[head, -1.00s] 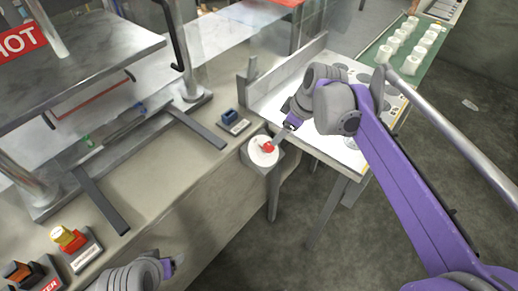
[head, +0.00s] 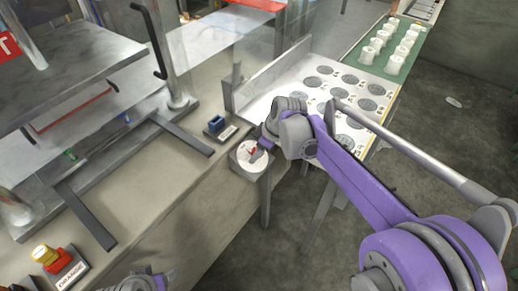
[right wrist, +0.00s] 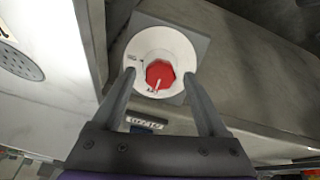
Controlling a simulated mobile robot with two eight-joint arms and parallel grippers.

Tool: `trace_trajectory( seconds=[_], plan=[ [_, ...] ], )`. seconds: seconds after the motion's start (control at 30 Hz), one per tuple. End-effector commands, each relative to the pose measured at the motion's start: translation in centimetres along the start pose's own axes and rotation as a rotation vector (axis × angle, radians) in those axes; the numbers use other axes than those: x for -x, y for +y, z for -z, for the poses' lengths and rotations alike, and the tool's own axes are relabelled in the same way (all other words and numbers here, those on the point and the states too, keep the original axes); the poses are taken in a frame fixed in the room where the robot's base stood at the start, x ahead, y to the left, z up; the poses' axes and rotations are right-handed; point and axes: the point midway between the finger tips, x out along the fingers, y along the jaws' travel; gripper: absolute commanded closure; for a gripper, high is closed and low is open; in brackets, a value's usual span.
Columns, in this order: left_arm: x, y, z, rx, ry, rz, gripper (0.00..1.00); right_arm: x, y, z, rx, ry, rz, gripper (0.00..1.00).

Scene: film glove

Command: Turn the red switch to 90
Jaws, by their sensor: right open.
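The red switch (right wrist: 160,75) is a knob with a white pointer line, set on a round white dial (right wrist: 140,46). The dial sits on a grey box at the bench's edge, and the red switch (head: 253,151) also shows in the head view, partly hidden by my right arm. My right gripper (right wrist: 158,80) is open, with one finger on each side of the knob and a visible gap to it. In the wrist view the pointer line runs down and slightly left. My left gripper (head: 165,279) is at the bottom edge of the head view, mostly cut off.
A blue switch (head: 216,123) stands on the bench behind the dial. A white table (head: 262,104) with grey discs is at right of the dial, and a metal press frame (head: 70,110) fills the left.

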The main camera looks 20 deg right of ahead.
Motion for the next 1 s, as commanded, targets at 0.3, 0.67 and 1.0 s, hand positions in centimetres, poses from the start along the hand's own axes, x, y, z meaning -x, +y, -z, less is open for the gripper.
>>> trace_trajectory(
  seconds=[0.3, 0.67, 1.0],
  plan=[
    [0.0, 0.0, 0.0, 0.0, 0.0, 0.0, 0.26, 0.04, 0.0, -0.01, 0.0, 0.0, 0.0, 0.71],
    [0.02, 0.0, 0.01, 0.0, 0.0, 0.0, 0.26, 0.05, 0.01, -0.01, -0.005, 0.0, 0.001, 1.0],
    [0.43, 0.0, 0.23, 0.0, 0.002, 0.0, 0.26, 0.11, 0.11, -0.01, -0.131, 0.0, 0.017, 1.0]
  ],
)
